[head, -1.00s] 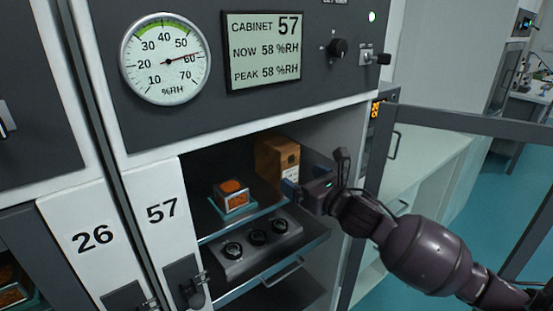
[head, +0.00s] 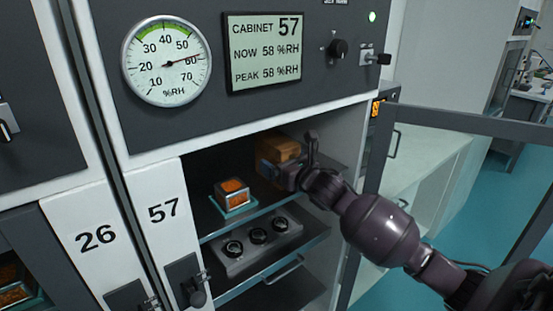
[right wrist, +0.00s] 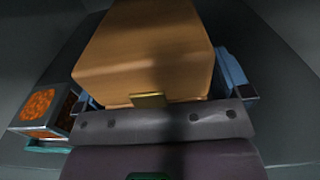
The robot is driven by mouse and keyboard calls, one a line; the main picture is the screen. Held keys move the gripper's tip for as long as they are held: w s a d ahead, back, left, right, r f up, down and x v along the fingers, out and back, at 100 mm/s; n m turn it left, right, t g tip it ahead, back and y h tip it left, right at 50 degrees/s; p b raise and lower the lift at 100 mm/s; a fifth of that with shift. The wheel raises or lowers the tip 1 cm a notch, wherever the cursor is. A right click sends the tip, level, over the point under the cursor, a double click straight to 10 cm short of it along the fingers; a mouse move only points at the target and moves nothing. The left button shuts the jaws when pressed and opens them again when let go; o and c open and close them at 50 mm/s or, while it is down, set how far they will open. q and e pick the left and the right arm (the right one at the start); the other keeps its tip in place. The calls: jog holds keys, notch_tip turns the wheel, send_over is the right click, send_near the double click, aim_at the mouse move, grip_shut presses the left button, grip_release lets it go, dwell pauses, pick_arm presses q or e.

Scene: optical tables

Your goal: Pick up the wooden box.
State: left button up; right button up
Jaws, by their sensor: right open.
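The wooden box (head: 281,147) stands at the back of the upper shelf inside cabinet 57, partly hidden in the head view by my right gripper (head: 275,172). In the right wrist view the wooden box (right wrist: 145,45) fills the middle, with a small brass clasp on its near face. My right gripper is open, its blue fingers on either side of the box; the right finger (right wrist: 232,72) shows clearly and the left is mostly hidden. I cannot tell whether the fingers touch the box. My left gripper is not in view.
A small glass-sided container of orange grains (head: 233,192) sits on a teal tray left of the box. It also shows in the right wrist view (right wrist: 42,107). The open cabinet door (head: 450,122) stands at right.

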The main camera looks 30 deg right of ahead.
jog(key=c, duration=1.2)
jog(key=shift+c, duration=0.6)
jog(key=shift+r, duration=0.1)
